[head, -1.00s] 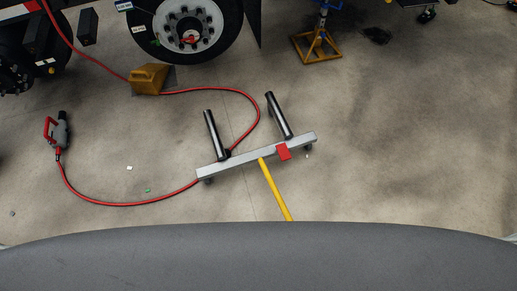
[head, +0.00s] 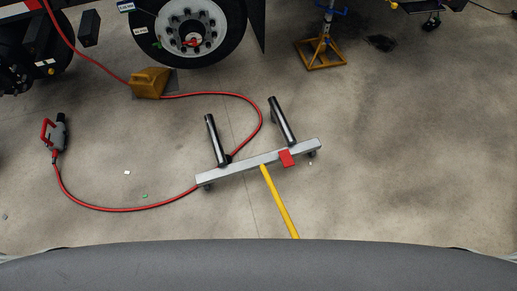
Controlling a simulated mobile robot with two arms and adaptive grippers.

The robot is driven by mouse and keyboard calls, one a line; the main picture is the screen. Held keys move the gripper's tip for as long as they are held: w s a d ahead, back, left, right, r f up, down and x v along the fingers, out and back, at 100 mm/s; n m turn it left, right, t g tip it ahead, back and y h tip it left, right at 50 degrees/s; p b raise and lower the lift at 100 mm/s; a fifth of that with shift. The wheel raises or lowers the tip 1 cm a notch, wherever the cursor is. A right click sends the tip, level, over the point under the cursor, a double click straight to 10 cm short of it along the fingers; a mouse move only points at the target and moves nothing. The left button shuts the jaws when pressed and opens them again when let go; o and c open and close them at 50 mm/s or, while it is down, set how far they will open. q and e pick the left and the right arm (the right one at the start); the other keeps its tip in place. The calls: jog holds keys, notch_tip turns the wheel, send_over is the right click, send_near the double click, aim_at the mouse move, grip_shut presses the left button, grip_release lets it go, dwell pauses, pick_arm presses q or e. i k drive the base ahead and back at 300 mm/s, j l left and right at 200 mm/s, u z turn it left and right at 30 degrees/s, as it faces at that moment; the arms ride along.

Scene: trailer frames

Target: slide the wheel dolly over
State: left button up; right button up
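The wheel dolly (head: 240,168) stands on the concrete floor in the middle of the head view. It has a grey crossbar on small casters, two dark rollers pointing away from me, a red block (head: 287,158) and a yellow handle (head: 279,203) reaching toward me. The handle's near end is hidden behind the grey front of my body. The trailer wheel (head: 190,27), a black tire with a silver hub, is at the top, beyond the dolly and to its left. Neither of my grippers is in view.
A red hose (head: 100,208) loops over the floor from a grey and red tool (head: 55,133) and runs at or under the dolly's left side. A yellow wheel chock (head: 149,83) sits by the tire. A yellow-footed jack stand (head: 320,53) stands top right. The right floor is mostly clear.

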aim_at(224, 170)
jog(key=j+z, duration=0.4)
jog(key=k+j+z, duration=0.1)
jog(key=j+z, duration=0.3)
jog(key=j, duration=0.15)
jog(key=k+j+z, duration=0.15)
jog(key=j+z, duration=0.3)
